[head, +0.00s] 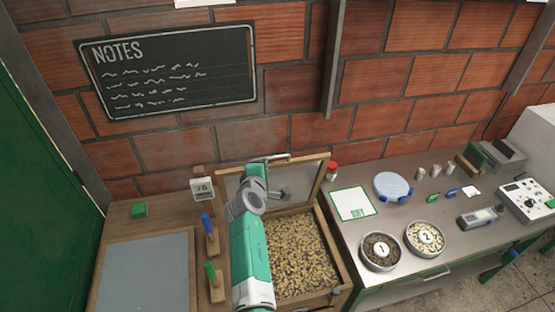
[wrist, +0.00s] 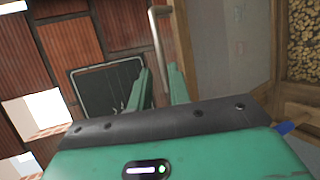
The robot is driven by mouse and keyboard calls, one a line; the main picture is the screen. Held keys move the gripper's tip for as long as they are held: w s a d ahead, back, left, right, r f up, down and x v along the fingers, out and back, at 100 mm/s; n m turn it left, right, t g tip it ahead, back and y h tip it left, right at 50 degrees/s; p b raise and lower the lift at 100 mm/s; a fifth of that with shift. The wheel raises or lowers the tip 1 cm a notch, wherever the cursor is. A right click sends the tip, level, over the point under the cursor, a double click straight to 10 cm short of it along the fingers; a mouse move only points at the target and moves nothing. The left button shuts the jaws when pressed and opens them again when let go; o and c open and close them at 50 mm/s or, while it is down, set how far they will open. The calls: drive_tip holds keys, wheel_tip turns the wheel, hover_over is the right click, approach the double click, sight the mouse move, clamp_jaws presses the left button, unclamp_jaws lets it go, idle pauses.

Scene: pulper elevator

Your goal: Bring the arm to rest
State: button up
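My gripper (wrist: 160,78) shows in the wrist view with its two green fingers apart and a gap between them. A bent metal handle (wrist: 157,30) shows in line with that gap; I cannot tell how far beyond the fingertips it is, and no grip on it shows. In the head view my arm (head: 250,255) rises in front of the wooden bin, and its grey joint (head: 247,199) is before the raised lid (head: 310,172). The fingers cannot be made out in the head view.
The bin (head: 338,262) holds many pale pieces. To its right, a metal table (head: 330,215) carries bowl 1 (head: 380,252), bowl 2 (head: 425,238), a round blue-white dish (head: 392,185) and instruments. Left are blue (head: 207,225) and green (head: 211,272) handles and a grey panel (head: 146,275). A brick wall stands behind.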

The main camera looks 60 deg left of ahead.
idle(0.3)
drive_tip(key=w+d+r+m+t, duration=0.35)
drive_tip(key=d+r+m, duration=0.35)
drive_tip(key=d+r, duration=0.6)
drive_tip(key=w+d+r+m+t, duration=0.3)
drive_tip(key=d+r+m, duration=0.55)
drive_tip(key=r, duration=0.95)
drive_tip(key=s+d+r+m+t+h, duration=0.2)
drive_tip(key=s+d+r+m+h, duration=0.1)
drive_tip(key=d, duration=0.8)
drive_tip(key=s+d+r+m+t+h, duration=0.3)
drive_tip(key=s+d+r+m, duration=0.3)
drive_tip(key=d, duration=0.6)
drive_tip(key=s+d+r+m+t+h, duration=0.3)
drive_tip(key=s+d+r, duration=0.4)
drive_tip(key=d, duration=0.5)
drive_tip(key=shift+d+r+m+h, duration=0.2)
drive_tip(key=shift+r+m+h, duration=0.15)
drive_tip(key=shift+m+h, duration=0.35)
